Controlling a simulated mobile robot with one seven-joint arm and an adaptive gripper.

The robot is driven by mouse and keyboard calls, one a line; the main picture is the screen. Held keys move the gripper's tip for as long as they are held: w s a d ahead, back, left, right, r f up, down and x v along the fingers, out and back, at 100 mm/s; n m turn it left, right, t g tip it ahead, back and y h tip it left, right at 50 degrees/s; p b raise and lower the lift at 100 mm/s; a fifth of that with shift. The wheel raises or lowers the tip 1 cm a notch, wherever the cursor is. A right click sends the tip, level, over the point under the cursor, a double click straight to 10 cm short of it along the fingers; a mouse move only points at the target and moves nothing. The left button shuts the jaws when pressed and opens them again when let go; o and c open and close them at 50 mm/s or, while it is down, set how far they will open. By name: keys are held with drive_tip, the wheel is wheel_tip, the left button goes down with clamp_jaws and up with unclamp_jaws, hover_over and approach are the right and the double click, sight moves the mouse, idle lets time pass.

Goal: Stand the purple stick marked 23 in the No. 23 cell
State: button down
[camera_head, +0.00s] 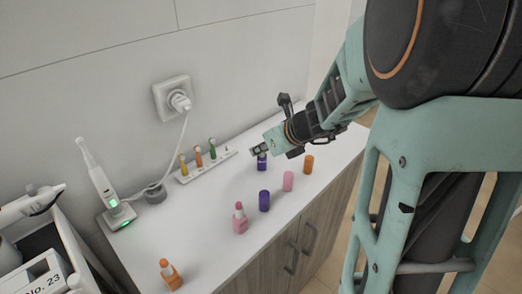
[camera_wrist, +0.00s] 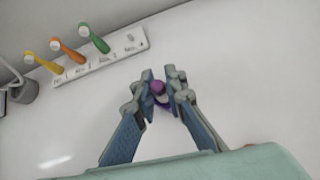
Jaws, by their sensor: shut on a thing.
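My gripper (camera_head: 259,150) reaches over the white counter from the right and is shut on a purple stick (camera_head: 262,163). The stick looks upright, with its dark purple base at or just above the counter; I cannot tell if it touches. In the wrist view its round purple tip (camera_wrist: 158,87) shows between the fingertips (camera_wrist: 160,80), which hide part of the stick. No number on it is readable. A white compartment labelled No. 23 (camera_head: 42,277) shows at the lower left, cut off by the picture edge; its inside is mostly hidden.
A purple cap (camera_head: 264,201), a pink cap (camera_head: 288,181) and an orange cap (camera_head: 308,164) stand nearby. A pink stick (camera_head: 240,220) and an orange stick (camera_head: 170,274) stand nearer. A brush-head holder (camera_head: 220,158), a charging toothbrush (camera_head: 104,190) and its cable line the wall.

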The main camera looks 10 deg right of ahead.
drive_tip(key=shift+f, duration=0.1)
drive_tip(key=shift+f, duration=0.15)
drive_tip(key=c, duration=2)
unclamp_jaws()
drive_tip(key=shift+r, duration=0.2)
